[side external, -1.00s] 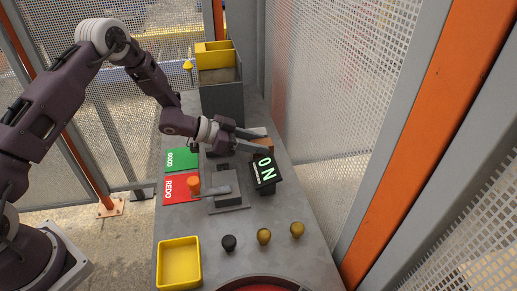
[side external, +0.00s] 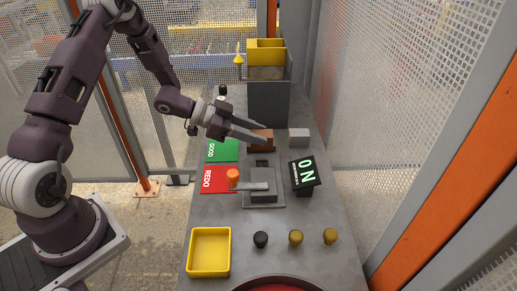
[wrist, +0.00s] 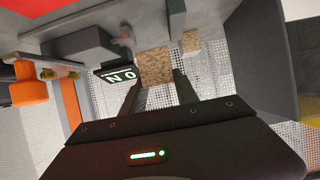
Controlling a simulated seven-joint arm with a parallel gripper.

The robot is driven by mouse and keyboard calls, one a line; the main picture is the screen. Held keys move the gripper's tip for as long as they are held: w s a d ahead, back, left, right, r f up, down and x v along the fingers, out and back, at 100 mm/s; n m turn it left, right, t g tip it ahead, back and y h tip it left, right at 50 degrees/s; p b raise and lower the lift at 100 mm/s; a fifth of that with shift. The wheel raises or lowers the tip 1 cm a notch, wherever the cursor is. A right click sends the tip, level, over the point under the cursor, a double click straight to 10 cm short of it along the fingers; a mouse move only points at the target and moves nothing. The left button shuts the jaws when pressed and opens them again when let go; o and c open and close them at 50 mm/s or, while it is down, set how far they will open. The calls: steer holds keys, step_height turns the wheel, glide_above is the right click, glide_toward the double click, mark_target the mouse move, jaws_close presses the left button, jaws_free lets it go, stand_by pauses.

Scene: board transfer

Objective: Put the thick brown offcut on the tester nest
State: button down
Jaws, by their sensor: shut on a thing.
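The brown offcut (side external: 262,143) is between the fingers of my gripper (side external: 262,133), which is shut on it. It also shows as a tan-brown block in the wrist view (wrist: 155,67) between the fingertips. The grey tester nest (side external: 263,200), with a lever and an orange knob (side external: 233,174), stands just in front of the offcut in the side view. I cannot tell how far the offcut is above the bench. The nest's seat is partly hidden by its own upper parts.
A pale grey block (side external: 299,137) lies right of my gripper. The lit ON display (side external: 304,174) stands right of the nest. Green GOOD (side external: 222,150) and red REDO (side external: 219,179) pads lie left. A yellow tray (side external: 209,252) and several knobs are in front; a tall grey bin (side external: 268,103) stands behind.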

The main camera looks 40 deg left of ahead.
mark_target(256, 146)
step_height(256, 146, down, 5)
steer(key=shift+r, duration=0.2)
steer(key=shift+f, duration=0.1)
steer(key=c, duration=0.9)
jaws_free()
